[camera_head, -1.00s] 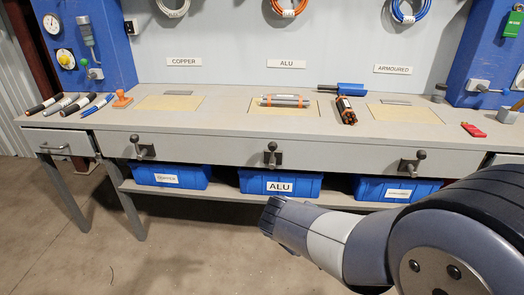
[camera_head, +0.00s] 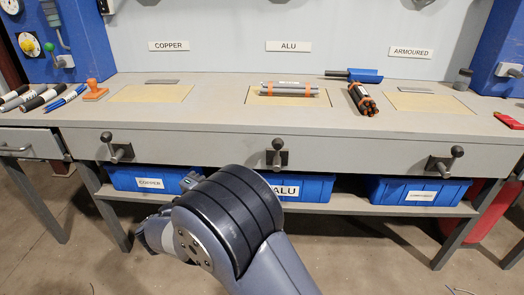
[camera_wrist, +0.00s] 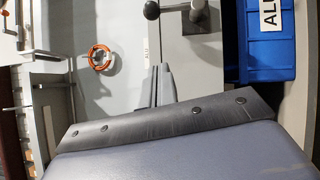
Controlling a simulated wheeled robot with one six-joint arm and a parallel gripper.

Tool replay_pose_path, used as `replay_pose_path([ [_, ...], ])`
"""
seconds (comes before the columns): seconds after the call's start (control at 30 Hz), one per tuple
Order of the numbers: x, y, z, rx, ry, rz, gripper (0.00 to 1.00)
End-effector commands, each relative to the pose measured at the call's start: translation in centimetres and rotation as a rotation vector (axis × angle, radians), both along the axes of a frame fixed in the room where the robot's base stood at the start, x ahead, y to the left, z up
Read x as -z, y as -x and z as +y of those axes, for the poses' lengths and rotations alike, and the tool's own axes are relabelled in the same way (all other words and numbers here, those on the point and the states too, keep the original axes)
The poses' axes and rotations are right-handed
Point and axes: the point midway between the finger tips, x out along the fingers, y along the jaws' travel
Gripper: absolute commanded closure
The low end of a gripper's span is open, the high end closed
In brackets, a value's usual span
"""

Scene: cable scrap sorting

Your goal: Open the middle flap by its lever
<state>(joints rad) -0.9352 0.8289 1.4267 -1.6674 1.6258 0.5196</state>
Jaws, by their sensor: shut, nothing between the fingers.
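The middle flap (camera_head: 262,100) is a tan panel in the bench top under the ALU sign. A bundle of grey cables with orange ends (camera_head: 290,88) lies on it. Its lever (camera_head: 277,152), a dark knob on a bracket, sits on the bench front below. The lever's knob (camera_wrist: 152,10) and bracket also show at the top of the wrist view. My gripper (camera_wrist: 160,72) is shut and empty, pointing at the bench front, apart from the lever. In the head view my arm hides most of the gripper.
Similar levers stand left (camera_head: 117,150) and right (camera_head: 444,161). Blue bins, including the ALU bin (camera_head: 305,186), sit on the shelf below. A dark cable bundle (camera_head: 362,99) and a blue scoop (camera_head: 365,75) lie right of the middle flap.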

Motion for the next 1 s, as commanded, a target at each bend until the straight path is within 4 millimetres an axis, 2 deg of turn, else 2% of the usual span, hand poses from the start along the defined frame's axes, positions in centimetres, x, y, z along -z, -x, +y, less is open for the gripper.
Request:
replay_pose_path([
  [0.33, 0.0, -0.1, -0.1, 0.001, 0.000, -0.002, 1.00],
  [0.47, -0.1, -0.8, -0.7, 0.003, -0.001, -0.001, 1.00],
  [0.9, -0.9, -8.0, -5.8, 0.005, -0.001, -0.001, 1.00],
  [1.0, -1.2, -8.4, -7.3, 0.003, -0.001, -0.001, 1.00],
])
